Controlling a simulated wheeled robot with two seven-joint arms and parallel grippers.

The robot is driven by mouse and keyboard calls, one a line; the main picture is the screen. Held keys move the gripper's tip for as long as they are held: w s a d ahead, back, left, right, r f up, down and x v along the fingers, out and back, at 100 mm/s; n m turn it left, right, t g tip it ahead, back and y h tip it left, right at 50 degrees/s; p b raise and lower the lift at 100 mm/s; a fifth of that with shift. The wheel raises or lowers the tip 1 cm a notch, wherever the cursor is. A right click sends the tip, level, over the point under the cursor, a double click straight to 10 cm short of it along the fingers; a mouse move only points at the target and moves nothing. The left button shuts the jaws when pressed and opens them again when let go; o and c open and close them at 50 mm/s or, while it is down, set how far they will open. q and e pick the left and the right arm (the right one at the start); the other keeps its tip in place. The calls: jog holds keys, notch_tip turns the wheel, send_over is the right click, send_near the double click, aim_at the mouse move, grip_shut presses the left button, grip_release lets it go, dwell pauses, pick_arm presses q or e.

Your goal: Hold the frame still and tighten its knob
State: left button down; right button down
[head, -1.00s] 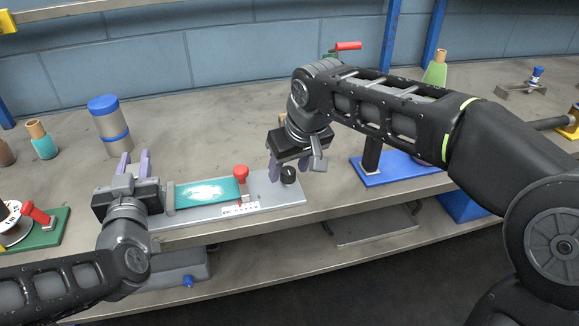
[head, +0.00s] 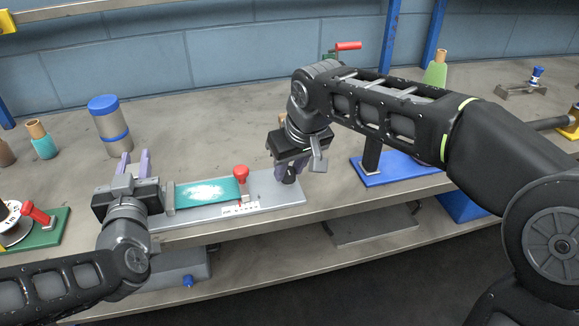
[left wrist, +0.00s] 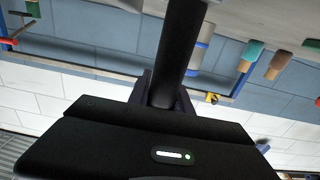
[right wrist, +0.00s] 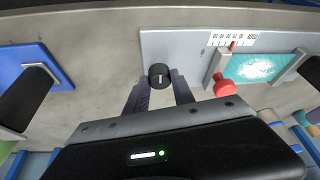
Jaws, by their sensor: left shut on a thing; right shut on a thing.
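The frame is a flat grey plate (head: 268,189) with a teal, white-patterned piece (head: 207,192) on it; it also shows in the right wrist view (right wrist: 187,50). A black knob with a white line (right wrist: 159,76) sits near the plate's right end in the head view. My right gripper (right wrist: 160,92) is shut on this knob, one finger on each side. My left gripper (head: 134,163) is at the plate's left end. In the left wrist view it is shut on a black round handle (left wrist: 183,45). The handle's joint with the frame is hidden.
A red-topped lever (head: 241,173) and a printed scale (head: 240,209) are on the plate. A grey canister with blue bands (head: 110,127) stands behind it. A blue base (head: 400,168) is to the right, a green base with a spool (head: 50,228) to the left. The bench edge is in front.

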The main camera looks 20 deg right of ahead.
jog(key=shift+m, duration=0.4)
jog(key=m+h, duration=0.1)
jog(key=m, duration=0.2)
jog(key=shift+a+h, duration=0.15)
jog(key=shift+h, duration=0.15)
jog(key=m+h, duration=0.1)
jog(key=m, duration=0.3)
jog(key=shift+a, duration=0.15)
jog(key=m+h, duration=0.1)
jog(key=m, duration=0.1)
jog(key=m+g+h, duration=0.1)
jog(key=m, duration=0.2)
jog(key=shift+w+a, duration=0.1)
jog(key=shift+w, duration=0.05)
jog(key=shift+m+g, duration=0.4)
jog(key=shift+m, duration=0.5)
jog(key=shift+a+f+m+g, duration=0.1)
jog(key=shift+f+m+g, duration=0.25)
jog(key=shift+m, duration=0.35)
jog(key=shift+r+h, duration=0.15)
jog(key=shift+h, duration=0.15)
jog(key=shift+r+m, duration=0.1)
jog(key=shift+m, duration=0.2)
